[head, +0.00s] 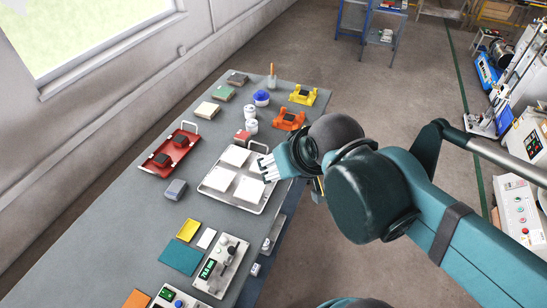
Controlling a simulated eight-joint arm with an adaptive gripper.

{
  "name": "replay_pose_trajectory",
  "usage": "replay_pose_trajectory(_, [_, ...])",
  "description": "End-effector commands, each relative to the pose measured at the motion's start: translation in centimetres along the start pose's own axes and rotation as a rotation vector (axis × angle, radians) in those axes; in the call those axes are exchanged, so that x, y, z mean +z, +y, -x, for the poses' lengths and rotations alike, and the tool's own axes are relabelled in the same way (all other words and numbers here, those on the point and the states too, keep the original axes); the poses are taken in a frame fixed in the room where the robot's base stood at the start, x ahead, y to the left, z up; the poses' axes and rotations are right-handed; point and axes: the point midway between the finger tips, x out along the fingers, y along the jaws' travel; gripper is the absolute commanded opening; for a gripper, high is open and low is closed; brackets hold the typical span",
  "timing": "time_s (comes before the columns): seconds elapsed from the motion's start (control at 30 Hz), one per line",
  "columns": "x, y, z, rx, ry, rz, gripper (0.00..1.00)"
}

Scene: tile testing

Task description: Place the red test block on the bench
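A small red block (242,136) sits at the far end of a metal tray (218,181), near the tray's handle; I cannot tell whether it rests on the tray or the bench. The grey bench (142,205) runs along the wall. My gripper (265,168) is over the right side of the tray, beside the white tiles (249,189) and nearer to me than the red block. Its pale fingers are small in view, and I cannot tell whether they are open or hold anything.
A red tray (184,137) with black pieces lies left of the metal tray. A grey block (175,189), colored sheets (180,257) and a meter (221,265) lie nearer. White jars (251,126) and orange fixtures (289,120) stand farther back. Bare bench shows along the left.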

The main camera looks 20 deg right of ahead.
Motion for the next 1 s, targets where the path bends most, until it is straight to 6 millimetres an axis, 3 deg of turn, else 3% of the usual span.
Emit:
replay_pose_trajectory(0.47, [-1.5,0.1,-0.7,0.009,-0.012,-0.023,0.54])
replay_pose_trajectory(1.0, [-7.8,0.6,-4.6,0.063,-0.06,-0.13,0.54])
